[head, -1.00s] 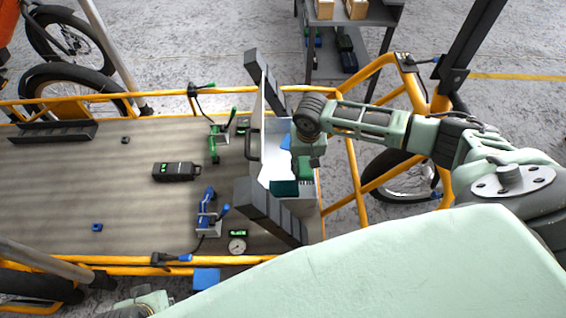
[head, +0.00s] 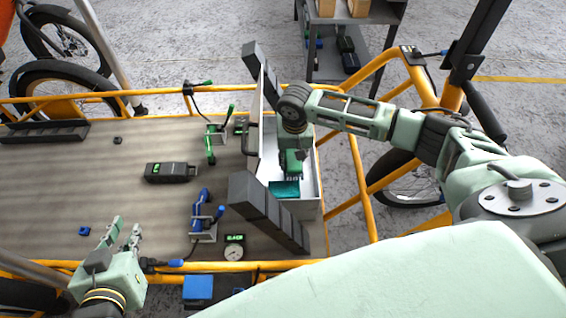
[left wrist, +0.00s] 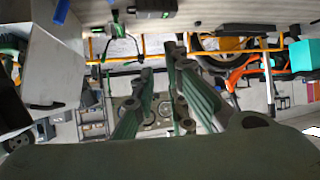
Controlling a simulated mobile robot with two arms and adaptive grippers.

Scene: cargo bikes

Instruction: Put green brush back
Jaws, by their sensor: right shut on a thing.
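A white open box (head: 312,190) stands at the right end of the cargo bed. My right gripper (head: 291,165) points down into it and is shut on a dark green thing, which looks like the green brush (head: 292,172); the grip itself is mostly hidden from above. A teal item (head: 285,189) lies in the box just in front of it. My left gripper (head: 125,234) is open and empty above the front left of the bed. Its parted fingers (left wrist: 160,75) also show in the left wrist view.
Blue (head: 206,220) and green (head: 212,140) clamp-like tools stand left of the box. The bed's left middle is mostly clear.

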